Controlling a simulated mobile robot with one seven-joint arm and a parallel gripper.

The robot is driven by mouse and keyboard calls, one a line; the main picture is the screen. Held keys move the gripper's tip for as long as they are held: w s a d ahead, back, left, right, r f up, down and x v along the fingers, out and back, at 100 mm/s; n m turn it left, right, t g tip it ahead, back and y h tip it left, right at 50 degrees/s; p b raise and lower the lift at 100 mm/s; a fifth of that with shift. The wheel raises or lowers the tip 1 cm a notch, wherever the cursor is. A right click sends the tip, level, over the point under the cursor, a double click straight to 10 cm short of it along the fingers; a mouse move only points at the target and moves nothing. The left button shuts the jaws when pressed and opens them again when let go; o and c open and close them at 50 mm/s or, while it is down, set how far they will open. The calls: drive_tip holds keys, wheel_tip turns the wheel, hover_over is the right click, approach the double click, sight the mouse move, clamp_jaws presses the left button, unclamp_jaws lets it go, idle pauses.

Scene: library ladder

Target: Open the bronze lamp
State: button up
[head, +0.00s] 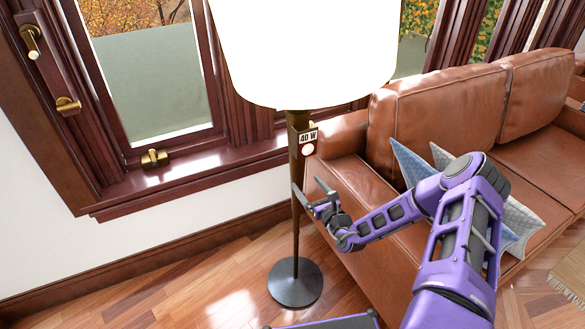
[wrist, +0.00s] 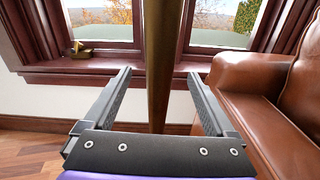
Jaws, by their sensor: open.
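The bronze lamp is a floor lamp with a dark bronze pole (head: 296,225), a round dark base (head: 295,283) on the wood floor and a large bright white shade (head: 305,50). Below the shade, a small box (head: 306,142) on the pole carries a "40 W" label and a round whitish button with a red rim. My gripper (head: 307,188) is open at the pole, below that box. In the wrist view the pole (wrist: 160,65) stands upright between the two spread fingers of my gripper (wrist: 160,80), with a gap on each side. The box and shade are out of the wrist view.
A brown leather sofa (head: 440,100) with blue cushions (head: 412,165) stands close to the right of the lamp. A dark red window sill (head: 190,175) and white wall are behind it. Open wood floor (head: 190,290) lies to the left.

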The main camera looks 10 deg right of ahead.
sight(293, 166)
drive_tip(key=b+x, duration=0.1)
drive_tip(key=x, duration=0.9)
drive_tip(key=shift+w+a, duration=0.15)
drive_tip(key=shift+w, duration=0.25)
clamp_jaws()
